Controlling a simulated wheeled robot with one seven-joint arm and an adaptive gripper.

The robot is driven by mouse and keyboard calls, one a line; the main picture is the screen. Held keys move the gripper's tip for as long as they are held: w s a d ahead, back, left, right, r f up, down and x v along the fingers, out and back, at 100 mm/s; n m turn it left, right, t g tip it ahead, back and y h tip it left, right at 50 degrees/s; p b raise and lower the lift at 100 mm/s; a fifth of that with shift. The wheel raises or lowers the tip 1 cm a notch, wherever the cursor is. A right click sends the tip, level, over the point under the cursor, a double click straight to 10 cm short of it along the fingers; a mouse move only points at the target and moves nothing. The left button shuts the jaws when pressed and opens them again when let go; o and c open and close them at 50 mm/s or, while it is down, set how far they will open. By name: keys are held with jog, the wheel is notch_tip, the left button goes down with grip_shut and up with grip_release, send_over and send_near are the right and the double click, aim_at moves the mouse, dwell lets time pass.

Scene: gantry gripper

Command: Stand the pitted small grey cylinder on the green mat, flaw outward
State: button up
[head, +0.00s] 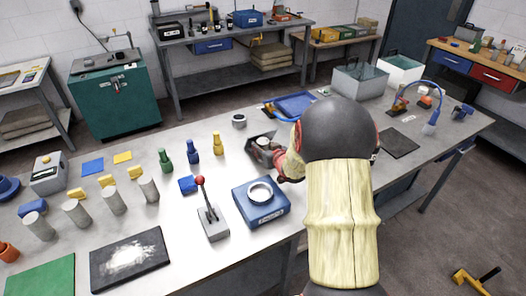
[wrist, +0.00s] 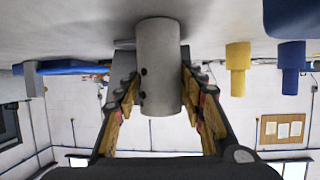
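The small grey cylinder (wrist: 158,60) is between the fingers of my gripper (wrist: 160,80) in the wrist view. In the head view my gripper (head: 268,158) is over the middle of the bench, mostly behind my arm; a bit of grey shows there. I cannot tell whether the cylinder touches the bench. The green mat (head: 40,277) lies at the bench's near left corner, and its visible part is bare.
Several grey cylinders (head: 113,201) stand in a row behind the mats. A dark mat (head: 128,262) with white powder lies right of the green one.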

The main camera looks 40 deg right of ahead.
aim_at(262, 139)
grip_shut()
jog(key=shift+r, duration=0.15)
dwell(0.4)
jog(key=shift+r+p, duration=0.3)
jog(key=shift+r, duration=0.15)
notch_tip(262, 139, up, 2)
jog(key=shift+r+p, duration=0.15)
jog(key=shift+p, duration=0.45)
jog(key=w+r+p+v, duration=0.1)
jog(key=r+p+v, duration=0.2)
jog(key=v, duration=1.3)
jog(key=shift+r+p, duration=0.25)
jog(key=shift+p, duration=0.85)
